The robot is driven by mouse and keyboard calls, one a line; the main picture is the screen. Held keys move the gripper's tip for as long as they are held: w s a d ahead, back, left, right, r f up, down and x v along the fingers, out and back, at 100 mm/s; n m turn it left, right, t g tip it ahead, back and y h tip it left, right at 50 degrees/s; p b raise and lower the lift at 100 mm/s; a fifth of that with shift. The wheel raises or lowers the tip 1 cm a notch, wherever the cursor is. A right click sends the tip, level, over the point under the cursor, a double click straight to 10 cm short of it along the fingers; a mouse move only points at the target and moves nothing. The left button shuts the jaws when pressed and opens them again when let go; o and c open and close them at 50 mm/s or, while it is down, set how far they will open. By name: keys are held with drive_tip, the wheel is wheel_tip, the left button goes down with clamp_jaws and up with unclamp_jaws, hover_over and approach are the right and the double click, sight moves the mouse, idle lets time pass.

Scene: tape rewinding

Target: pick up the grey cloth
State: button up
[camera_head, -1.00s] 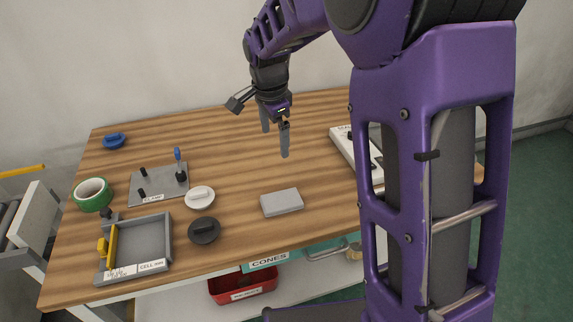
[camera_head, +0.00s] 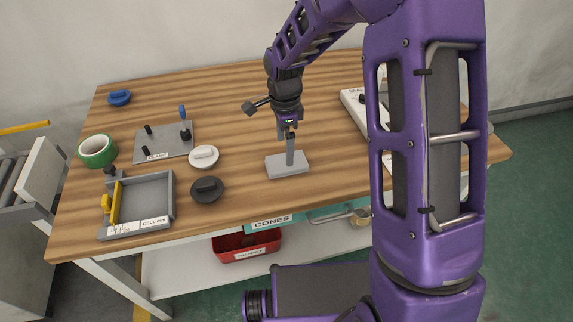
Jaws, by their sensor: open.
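The grey cloth (camera_head: 287,167) is a small, flat, light grey folded block on the wooden table, right of the black round piece. My gripper (camera_head: 290,157) points straight down over it, with the fingertips at its upper face. The fingers line up one behind the other in this view, so the gap between them is hard to see. My gripper is open, and I cannot tell whether the fingertips touch the cloth.
Left of the cloth lie a black round piece (camera_head: 207,189) and a white one (camera_head: 203,157). Further left are a grey clamp plate (camera_head: 168,146), a tray (camera_head: 172,202) and green tape (camera_head: 97,151). A white device (camera_head: 356,109) stands at right. Table behind the cloth is clear.

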drive_tip(key=shift+d+f+b, duration=0.2)
drive_tip(key=shift+f+b, duration=0.1)
drive_tip(key=shift+f, duration=2.45)
drive_tip(key=shift+c, duration=0.2)
drive_tip(key=c, duration=1.1)
wheel_tip(320, 180, up, 10)
drive_tip(key=shift+r+p, duration=0.1)
drive_tip(key=shift+p, duration=0.55)
